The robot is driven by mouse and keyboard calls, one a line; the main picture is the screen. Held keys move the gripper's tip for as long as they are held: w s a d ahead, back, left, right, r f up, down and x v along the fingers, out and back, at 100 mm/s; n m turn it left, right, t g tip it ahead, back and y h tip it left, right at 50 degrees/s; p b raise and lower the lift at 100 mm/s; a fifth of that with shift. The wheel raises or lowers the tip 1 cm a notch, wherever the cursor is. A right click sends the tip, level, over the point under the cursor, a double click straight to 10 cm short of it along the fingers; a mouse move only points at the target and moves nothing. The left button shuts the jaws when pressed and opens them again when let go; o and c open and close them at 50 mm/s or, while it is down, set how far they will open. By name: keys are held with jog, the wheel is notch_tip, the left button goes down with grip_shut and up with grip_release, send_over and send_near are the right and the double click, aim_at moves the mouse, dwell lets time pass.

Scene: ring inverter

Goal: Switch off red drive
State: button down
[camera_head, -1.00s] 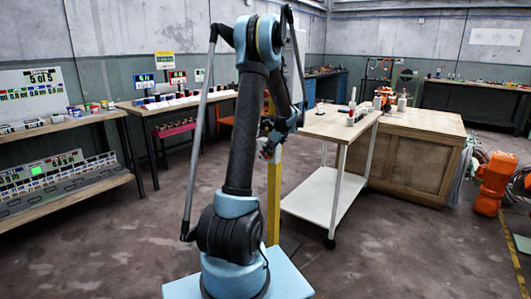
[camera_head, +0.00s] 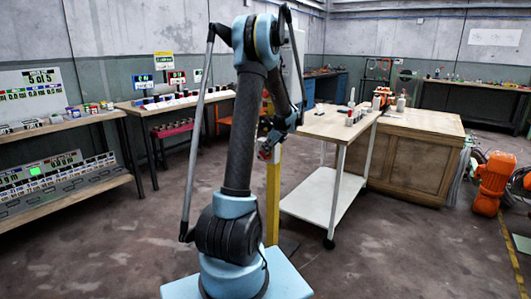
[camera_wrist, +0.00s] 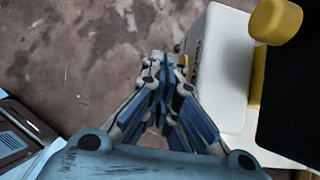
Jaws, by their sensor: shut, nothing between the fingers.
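My gripper (camera_wrist: 165,95) is shut and empty in the wrist view, with brown floor beyond its tips. In the head view my gripper (camera_head: 266,152) hangs at the end of my folded arm, in front of a yellow post and apart from the benches. A sign with a red panel (camera_head: 177,77) stands at the back of the middle bench, beside a blue one. Small dark and white units (camera_head: 165,100) line that bench. I cannot tell which unit is the red drive, and its switch is too small to make out.
A left bench (camera_head: 75,127) carries small items above a shelf with display panels (camera_head: 40,175). A wheeled white cart (camera_head: 325,195) and a wooden cabinet (camera_head: 415,160) stand right of my arm. The middle floor is open.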

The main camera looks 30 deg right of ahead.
jog(key=shift+r, duration=0.45)
jog(key=shift+s+r, duration=0.2)
jog(key=shift+r, duration=0.05)
jog(key=v, duration=1.3)
jog(key=shift+s+d, duration=0.2)
jog(key=shift+s, duration=0.05)
jog(key=shift+f, duration=0.15)
jog(key=shift+t, duration=0.3)
jog(key=s+f, duration=0.1)
jog(key=f, duration=0.1)
jog(key=s+d+f, duration=0.1)
jog(key=s+f, duration=0.1)
jog(key=shift+d, duration=0.2)
